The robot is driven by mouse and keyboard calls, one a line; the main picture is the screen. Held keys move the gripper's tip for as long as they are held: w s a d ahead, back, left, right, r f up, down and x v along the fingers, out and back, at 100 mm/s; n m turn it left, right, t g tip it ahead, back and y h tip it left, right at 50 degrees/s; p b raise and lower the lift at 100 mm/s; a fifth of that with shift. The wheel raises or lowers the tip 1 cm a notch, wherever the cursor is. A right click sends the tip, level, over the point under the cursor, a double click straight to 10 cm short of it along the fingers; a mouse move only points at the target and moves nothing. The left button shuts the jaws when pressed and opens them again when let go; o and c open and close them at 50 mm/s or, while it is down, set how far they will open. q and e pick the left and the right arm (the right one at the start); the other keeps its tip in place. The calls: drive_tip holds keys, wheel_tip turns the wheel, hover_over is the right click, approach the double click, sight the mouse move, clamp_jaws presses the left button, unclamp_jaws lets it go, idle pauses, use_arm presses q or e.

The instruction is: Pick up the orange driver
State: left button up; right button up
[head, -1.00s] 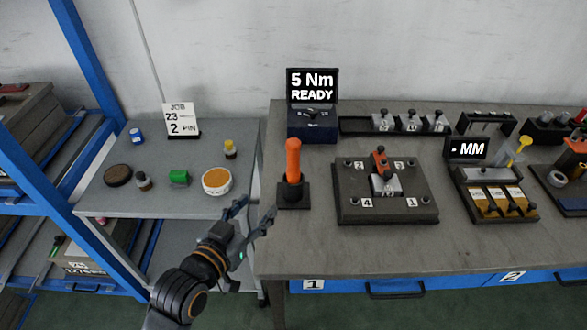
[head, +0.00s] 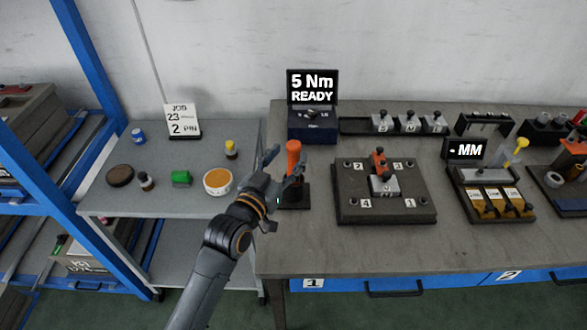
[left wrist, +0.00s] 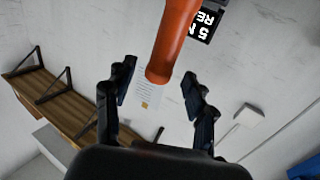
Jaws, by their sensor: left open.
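The orange driver (head: 293,158) stands upright in a dark holder (head: 296,196) at the left end of the workbench. My left gripper (head: 284,163) is open and close beside the driver's upper part, on its left in the head view. In the left wrist view the driver (left wrist: 172,45) reaches down from the top edge, its end near the gap between the two open fingers (left wrist: 157,98). I cannot tell whether a finger touches it. The driver's lower part is hidden in the holder. My right gripper is out of view.
Behind the driver stands a display box (head: 313,87) reading "5 Nm READY". A dark fixture plate (head: 350,207) lies to its right. A grey side table (head: 140,207) on the left holds small jars and a job card (head: 180,119). The bench front is clear.

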sight(291, 154)
use_arm(q)
drive_tip(key=x, duration=0.3)
drive_tip(key=shift+w+d+f, duration=0.15)
drive_tip(key=shift+w+f, duration=0.05)
drive_tip(key=shift+w, duration=0.15)
clamp_jaws()
drive_tip(key=shift+r, duration=0.15)
